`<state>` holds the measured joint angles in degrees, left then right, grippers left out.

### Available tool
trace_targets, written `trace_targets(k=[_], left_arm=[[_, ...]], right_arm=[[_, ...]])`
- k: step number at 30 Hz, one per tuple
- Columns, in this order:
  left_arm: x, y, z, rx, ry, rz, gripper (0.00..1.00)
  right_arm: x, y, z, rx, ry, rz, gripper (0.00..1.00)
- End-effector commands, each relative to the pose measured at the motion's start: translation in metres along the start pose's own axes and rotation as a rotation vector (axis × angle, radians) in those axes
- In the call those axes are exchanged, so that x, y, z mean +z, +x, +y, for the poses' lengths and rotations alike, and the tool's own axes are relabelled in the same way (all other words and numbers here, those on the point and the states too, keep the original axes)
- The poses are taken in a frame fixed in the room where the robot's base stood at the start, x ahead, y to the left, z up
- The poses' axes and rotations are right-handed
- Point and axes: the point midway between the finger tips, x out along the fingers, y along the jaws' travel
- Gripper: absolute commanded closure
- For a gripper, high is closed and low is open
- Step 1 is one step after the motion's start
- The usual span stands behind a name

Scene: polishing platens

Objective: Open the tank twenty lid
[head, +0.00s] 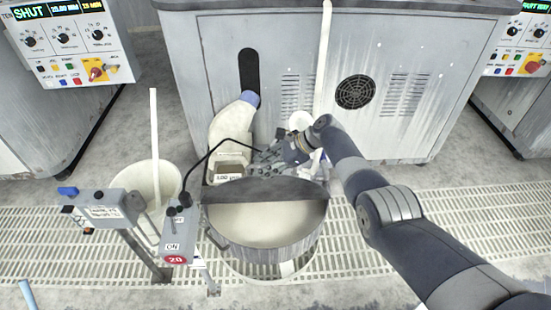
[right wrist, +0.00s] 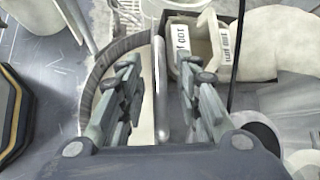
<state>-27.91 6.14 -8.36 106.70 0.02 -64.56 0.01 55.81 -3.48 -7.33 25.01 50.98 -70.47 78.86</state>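Tank twenty (head: 262,250) is a round grey tank on the floor grating, beside a red 20 sign (head: 174,259). Its dark half-round lid (head: 265,190) stands steeply raised across the middle of the tank, with the pale interior showing in front. My right gripper (head: 272,158) is just behind the lid's upper edge. In the right wrist view, the lid (right wrist: 161,90) shows edge-on as a thin plate between the open fingers of my right gripper (right wrist: 160,88), with gaps on both sides. My left gripper is not in view.
A small labelled container (head: 228,172) stands behind the tank. A control box (head: 175,228) with a black cable is at its left, near a pale bucket (head: 153,182) with a stick. A large grey machine (head: 350,90) stands behind. Grating at the right is clear.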

Motion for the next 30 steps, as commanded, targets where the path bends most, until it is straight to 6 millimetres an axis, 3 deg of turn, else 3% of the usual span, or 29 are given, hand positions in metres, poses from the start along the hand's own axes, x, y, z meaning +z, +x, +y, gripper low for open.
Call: trace_targets(k=[8, 22, 30], left_arm=[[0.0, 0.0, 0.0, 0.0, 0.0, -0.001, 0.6], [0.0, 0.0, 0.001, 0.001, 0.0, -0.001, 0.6], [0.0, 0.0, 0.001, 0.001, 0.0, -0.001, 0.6]], right_arm=[[-0.001, -0.022, 0.0, -0.003, -0.001, 0.002, 0.69], [-0.001, -0.103, -0.001, -0.004, 0.0, 0.002, 0.69], [-0.001, -0.118, 0.0, -0.001, 0.001, 0.001, 0.69]])
